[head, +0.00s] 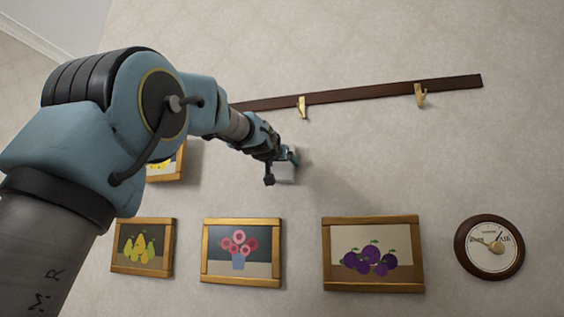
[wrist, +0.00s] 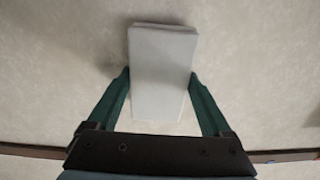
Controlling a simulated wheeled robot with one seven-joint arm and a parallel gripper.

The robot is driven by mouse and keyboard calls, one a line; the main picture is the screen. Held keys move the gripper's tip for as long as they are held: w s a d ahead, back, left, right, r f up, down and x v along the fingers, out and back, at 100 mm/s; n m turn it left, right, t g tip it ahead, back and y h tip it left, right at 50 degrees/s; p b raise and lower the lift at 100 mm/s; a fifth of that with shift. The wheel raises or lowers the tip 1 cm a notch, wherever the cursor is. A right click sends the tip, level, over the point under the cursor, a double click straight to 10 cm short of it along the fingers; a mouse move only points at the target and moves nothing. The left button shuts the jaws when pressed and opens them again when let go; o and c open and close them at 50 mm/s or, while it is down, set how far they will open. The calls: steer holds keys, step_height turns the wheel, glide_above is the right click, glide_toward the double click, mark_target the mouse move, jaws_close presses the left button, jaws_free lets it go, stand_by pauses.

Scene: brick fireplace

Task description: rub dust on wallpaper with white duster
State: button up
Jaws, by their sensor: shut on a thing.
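A white duster (wrist: 162,75) is held between the two green fingers of my gripper (wrist: 161,88) in the wrist view. The duster is a pale block, and its far face is toward the wallpaper (wrist: 255,50). In the head view, my gripper (head: 284,165) is at the wall, below the dark rail, with a pale part of the duster (head: 285,174) showing. I cannot tell if the duster touches the wall. The wallpaper (head: 390,160) is pale with a faint pattern. I cannot make out a distinct dust patch; faint darker mottling shows in the wrist view.
A dark rail (head: 360,93) with brass hooks (head: 420,96) runs above my gripper. Framed pictures of pears (head: 143,248), flowers (head: 241,252) and plums (head: 373,254) hang below, with a round dial (head: 489,249) at right. Another frame (head: 166,165) is partly behind my arm.

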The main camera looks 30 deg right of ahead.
mark_target(310, 164)
steer(key=shift+w+d, duration=0.1)
steer(key=shift+w, duration=0.05)
steer(key=shift+s+d+p, duration=0.4)
steer(key=shift+s+d, duration=0.4)
steer(key=shift+s, duration=0.05)
steer(key=shift+s+d+f, duration=0.1)
steer(key=shift+s+d, duration=0.1)
steer(key=shift+s+d+b, duration=1.4)
steer(key=shift+s+d, duration=0.35)
steer(key=shift+d, duration=0.2)
